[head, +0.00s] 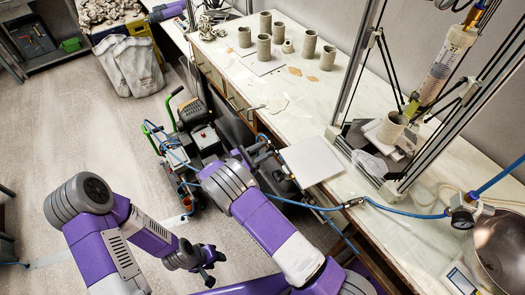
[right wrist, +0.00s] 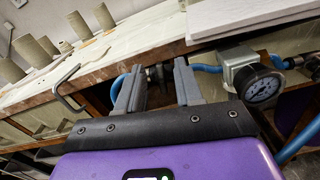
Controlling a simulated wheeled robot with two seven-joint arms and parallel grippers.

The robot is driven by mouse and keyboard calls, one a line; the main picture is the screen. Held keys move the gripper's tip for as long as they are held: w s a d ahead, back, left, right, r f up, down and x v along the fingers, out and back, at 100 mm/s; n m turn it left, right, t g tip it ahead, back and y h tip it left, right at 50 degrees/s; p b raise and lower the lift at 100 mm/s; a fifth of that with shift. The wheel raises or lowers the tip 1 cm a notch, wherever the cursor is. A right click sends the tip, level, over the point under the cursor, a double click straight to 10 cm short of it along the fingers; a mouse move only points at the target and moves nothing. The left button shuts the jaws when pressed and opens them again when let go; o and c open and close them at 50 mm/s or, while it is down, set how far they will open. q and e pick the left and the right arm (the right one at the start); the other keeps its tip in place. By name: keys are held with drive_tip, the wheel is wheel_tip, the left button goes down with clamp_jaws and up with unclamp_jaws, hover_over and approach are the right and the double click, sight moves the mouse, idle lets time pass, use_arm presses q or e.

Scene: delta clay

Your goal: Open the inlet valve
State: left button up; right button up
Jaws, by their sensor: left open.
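In the right wrist view, a small dark fitting (right wrist: 157,72) on a blue hose (right wrist: 205,69) shows beyond my right gripper (right wrist: 159,67), between its fingers in the picture. It looks like a valve, but its handle and position are unclear. My right gripper's fingers are apart with nothing visibly held; any contact with the fitting cannot be told. A round pressure gauge (right wrist: 260,86) on a grey block is to the right. In the head view, the blue hose (head: 408,213) runs along the table front to a gauge (head: 462,219). My left gripper (head: 211,267) is open, low over the floor.
The long worktable (head: 335,105) carries several clay cups (head: 264,46), a white board (head: 312,161) near its front edge and a framed clay printer (head: 445,60). A wheeled cart-like machine (head: 198,125) stands before the table. A drawer handle (right wrist: 62,88) juts out. Floor at left is clear.

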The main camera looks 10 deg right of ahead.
clamp_jaws()
